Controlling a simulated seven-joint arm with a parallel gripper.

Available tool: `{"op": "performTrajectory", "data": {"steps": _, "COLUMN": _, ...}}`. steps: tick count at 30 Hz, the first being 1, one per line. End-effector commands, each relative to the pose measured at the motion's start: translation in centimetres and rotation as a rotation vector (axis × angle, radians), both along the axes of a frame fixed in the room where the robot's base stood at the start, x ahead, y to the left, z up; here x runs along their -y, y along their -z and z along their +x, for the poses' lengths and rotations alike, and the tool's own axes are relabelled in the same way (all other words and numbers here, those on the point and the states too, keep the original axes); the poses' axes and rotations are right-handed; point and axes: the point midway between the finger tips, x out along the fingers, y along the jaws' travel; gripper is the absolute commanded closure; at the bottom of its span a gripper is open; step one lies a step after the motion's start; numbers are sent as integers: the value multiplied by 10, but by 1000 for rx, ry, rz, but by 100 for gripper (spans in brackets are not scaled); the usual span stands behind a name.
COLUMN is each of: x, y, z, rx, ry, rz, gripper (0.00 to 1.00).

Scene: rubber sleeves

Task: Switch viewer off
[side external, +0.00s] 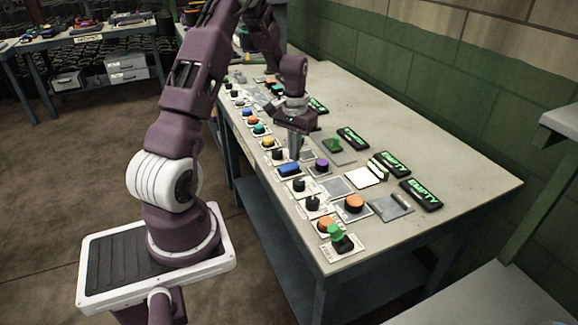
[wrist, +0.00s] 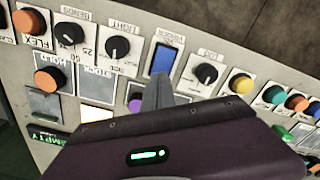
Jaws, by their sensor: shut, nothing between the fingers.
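A blue rocker switch (side external: 289,169) sits on a small white plate near the table's front edge; it also shows in the wrist view (wrist: 162,60). Its label is too blurred to read for sure, so I cannot tell which control is the viewer's. My gripper (side external: 294,157) points down at the table just beside the blue switch. In the wrist view its shut, empty fingertips (wrist: 159,82) overlap the switch's lower edge; I cannot tell whether they touch it. A flat panel (side external: 365,178) glows bright white behind the switches, partly seen in the wrist view (wrist: 98,114).
The table's back right (side external: 460,165) is clear.

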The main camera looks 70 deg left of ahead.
Motion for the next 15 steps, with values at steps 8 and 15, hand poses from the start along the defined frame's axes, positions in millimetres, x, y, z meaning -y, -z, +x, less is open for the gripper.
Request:
{"op": "performTrajectory", "data": {"steps": 8, "x": 0, "y": 2, "z": 0, "rx": -1, "ry": 0, "rz": 0, "gripper": 100}}
{"op": "performTrajectory", "data": {"steps": 15, "x": 0, "y": 6, "z": 0, "rx": -1, "ry": 0, "rz": 0, "gripper": 100}}
